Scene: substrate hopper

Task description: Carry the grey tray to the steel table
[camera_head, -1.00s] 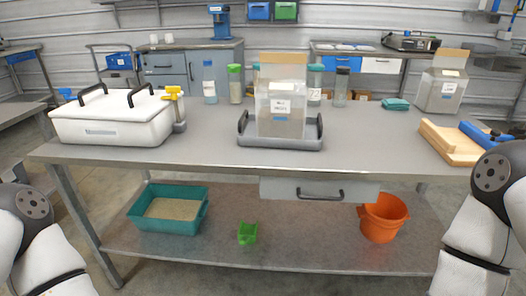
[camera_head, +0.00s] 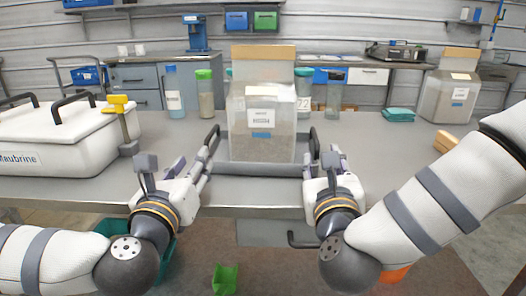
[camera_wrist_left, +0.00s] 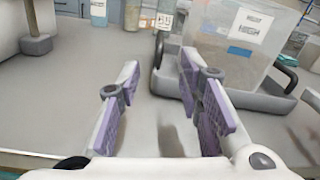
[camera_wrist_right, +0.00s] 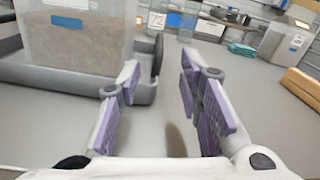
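The grey tray (camera_head: 258,170) lies on a grey metal-topped table (camera_head: 95,186), with black upright handles at its left and right ends. I cannot tell which table is the steel table. A clear hopper with pale contents (camera_head: 262,148) stands on the tray. My left gripper (camera_head: 200,158) is open and empty near the left handle, which shows beyond its fingers in the left wrist view (camera_wrist_left: 158,50). My right gripper (camera_head: 324,160) is open and empty near the right handle, which shows beyond its fingers in the right wrist view (camera_wrist_right: 157,52). Both appear short of the handles.
A white lidded box (camera_head: 60,145) and a yellow-topped clamp (camera_head: 122,110) stand left. Bottles (camera_head: 205,95) stand behind the tray. Another clear container (camera_head: 448,98), teal cloths (camera_head: 398,115) and a wooden piece (camera_head: 446,142) are right. A green scoop (camera_head: 225,279) lies below.

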